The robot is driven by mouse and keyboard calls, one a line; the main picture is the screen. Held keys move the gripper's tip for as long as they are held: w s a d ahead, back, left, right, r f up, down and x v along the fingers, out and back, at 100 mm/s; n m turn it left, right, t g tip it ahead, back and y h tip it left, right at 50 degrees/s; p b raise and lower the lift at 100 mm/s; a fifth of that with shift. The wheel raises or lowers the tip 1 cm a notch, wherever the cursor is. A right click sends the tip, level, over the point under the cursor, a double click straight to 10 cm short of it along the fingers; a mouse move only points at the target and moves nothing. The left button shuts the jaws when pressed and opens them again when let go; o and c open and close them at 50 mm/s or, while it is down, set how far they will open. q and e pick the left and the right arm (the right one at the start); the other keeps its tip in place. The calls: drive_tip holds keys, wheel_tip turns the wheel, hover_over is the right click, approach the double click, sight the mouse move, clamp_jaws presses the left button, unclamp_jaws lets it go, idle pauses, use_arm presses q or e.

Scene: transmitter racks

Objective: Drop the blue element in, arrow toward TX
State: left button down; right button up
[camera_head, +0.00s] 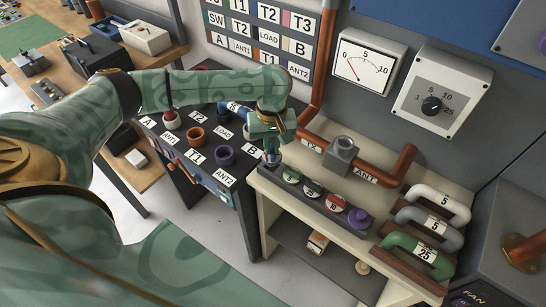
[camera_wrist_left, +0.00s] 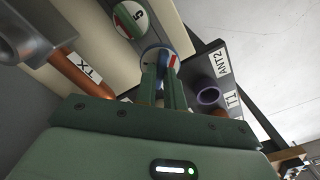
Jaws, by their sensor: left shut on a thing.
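My left gripper (camera_head: 270,146) is shut on the blue element (camera_wrist_left: 158,58), whose round blue-and-white cap shows between the fingers in the left wrist view. In the head view a little of the blue element (camera_head: 271,158) shows under the gripper, at the left end of the dark element rack (camera_head: 322,201). I cannot tell whether it is clear of the rack, or which way its arrow points. The grey line socket (camera_head: 343,152) sits on the copper pipe between the TX label (camera_head: 313,147) and the ANT label (camera_head: 365,178), right of the gripper. The socket also shows in the left wrist view (camera_wrist_left: 28,28). My right gripper is not in view.
The rack holds a green element (camera_head: 291,175), a red one (camera_head: 335,204) and a purple one (camera_head: 358,218). A dial meter (camera_head: 370,65) hangs behind. Loop handles (camera_head: 418,255) stand at the right. A dark patch panel (camera_head: 180,148) is at the left.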

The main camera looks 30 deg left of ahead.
sight(272, 147)
use_arm(q)
drive_tip(key=shift+w+a+f, duration=0.25)
drive_tip(key=shift+w+f, duration=0.05)
drive_tip(key=shift+f, duration=0.2)
wheel_tip(272, 147, down, 4)
drive_tip(key=b, duration=0.2)
drive_tip(key=shift+w+a+r+b, duration=0.1)
drive_tip(key=shift+w+r+b, duration=0.05)
drive_tip(key=shift+b, duration=0.2)
drive_tip(key=shift+r, duration=0.25)
drive_tip(key=shift+f+p, duration=0.4)
drive_tip(key=shift+p, duration=0.15)
drive_tip(key=c, duration=1.5)
unclamp_jaws()
drive_tip(key=shift+f, duration=0.1)
drive_tip(key=shift+b, duration=0.4)
wheel_tip(272, 147, up, 13)
drive_tip(key=p, duration=0.5)
drive_tip(key=shift+p, duration=0.3)
